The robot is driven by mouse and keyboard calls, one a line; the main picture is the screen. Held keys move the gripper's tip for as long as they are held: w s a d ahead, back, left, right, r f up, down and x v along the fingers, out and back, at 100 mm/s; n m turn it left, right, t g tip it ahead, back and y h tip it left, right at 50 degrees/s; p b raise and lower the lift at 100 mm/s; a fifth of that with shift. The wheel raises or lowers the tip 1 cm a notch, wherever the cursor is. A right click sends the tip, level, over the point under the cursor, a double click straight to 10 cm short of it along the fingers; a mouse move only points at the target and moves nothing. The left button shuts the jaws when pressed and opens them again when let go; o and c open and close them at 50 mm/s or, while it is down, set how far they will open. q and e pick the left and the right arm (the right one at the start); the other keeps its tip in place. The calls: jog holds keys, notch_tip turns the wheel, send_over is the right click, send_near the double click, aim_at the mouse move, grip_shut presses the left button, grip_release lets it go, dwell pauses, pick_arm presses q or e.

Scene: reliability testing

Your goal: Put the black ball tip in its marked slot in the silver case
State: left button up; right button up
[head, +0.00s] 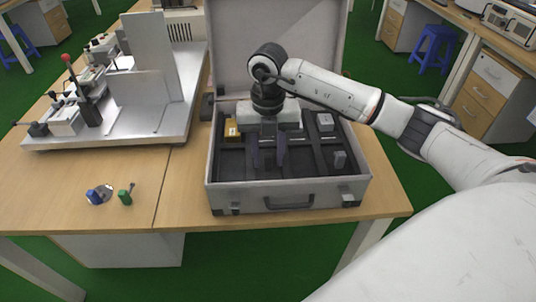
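The silver case (218,185) stands open on the wooden table, its lid raised at the back. Its dark insert is divided into several compartments. My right gripper (268,160) points down inside the case, left of its middle. Its two dark fingers are apart, and I see nothing clear between them. I cannot make out the black ball tip; it may be hidden by the gripper or lost against the dark insert. The marked slot cannot be told apart either. My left gripper is not in view.
A blue-ended piece (94,197) and a green-ended piece (125,197) lie on the table at left. A metal test rig (120,130) stands behind them. The table's front left is mostly clear.

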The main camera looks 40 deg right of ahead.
aim_at(268, 155)
notch_tip(268, 155, up, 12)
jog(key=shift+r, duration=0.2)
